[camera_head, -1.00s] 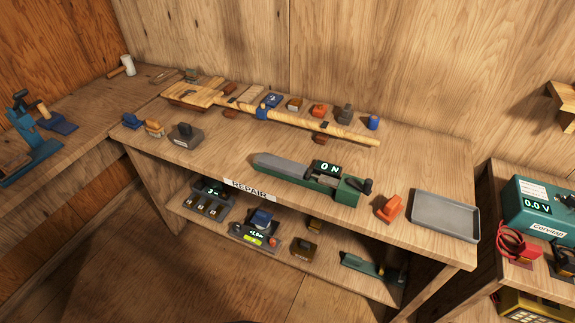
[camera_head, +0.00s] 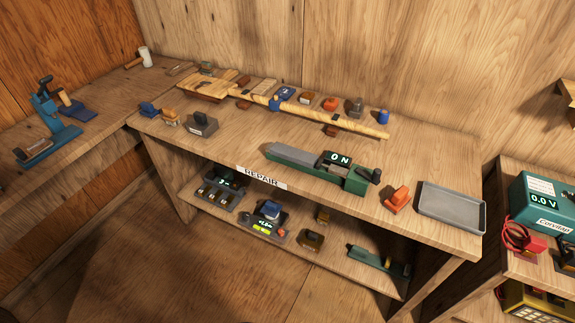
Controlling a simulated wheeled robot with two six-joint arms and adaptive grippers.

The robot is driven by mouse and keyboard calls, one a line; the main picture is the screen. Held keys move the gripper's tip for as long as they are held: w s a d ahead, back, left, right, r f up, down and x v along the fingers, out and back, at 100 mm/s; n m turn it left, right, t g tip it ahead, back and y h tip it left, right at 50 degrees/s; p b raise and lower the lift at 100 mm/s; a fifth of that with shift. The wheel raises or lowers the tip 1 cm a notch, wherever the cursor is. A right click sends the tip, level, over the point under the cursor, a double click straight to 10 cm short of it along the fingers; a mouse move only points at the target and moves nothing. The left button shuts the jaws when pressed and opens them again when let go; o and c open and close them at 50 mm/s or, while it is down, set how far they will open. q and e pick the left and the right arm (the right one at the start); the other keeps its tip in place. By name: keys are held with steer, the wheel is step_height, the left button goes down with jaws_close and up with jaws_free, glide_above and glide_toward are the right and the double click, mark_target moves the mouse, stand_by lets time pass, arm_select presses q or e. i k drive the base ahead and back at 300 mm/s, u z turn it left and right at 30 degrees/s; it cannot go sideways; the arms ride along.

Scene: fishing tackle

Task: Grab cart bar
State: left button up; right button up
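No cart and no cart bar can be made out in the head view. Neither of my grippers shows, so I cannot see whether they are open or shut. The view looks down on a wooden workbench (camera_head: 230,150) with a "REPAIR" label (camera_head: 262,178) on its front edge. A long wooden paddle-like piece (camera_head: 330,120) lies along the back of the bench. A green and grey device with an "ON" display (camera_head: 318,168) sits at the middle front.
An orange block tool (camera_head: 396,199) and a grey tray (camera_head: 452,206) sit at the bench's right end. A lower shelf (camera_head: 330,245) holds several devices. A blue press (camera_head: 50,125) stands on the left bench. A teal "0.0 V" box (camera_head: 545,205) is at right. Bare floor (camera_head: 140,260) lies in front.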

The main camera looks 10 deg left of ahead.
mark_target(302, 157)
steer(key=u, duration=0.8)
steer(key=i, duration=0.95)
steer(key=z, duration=0.35)
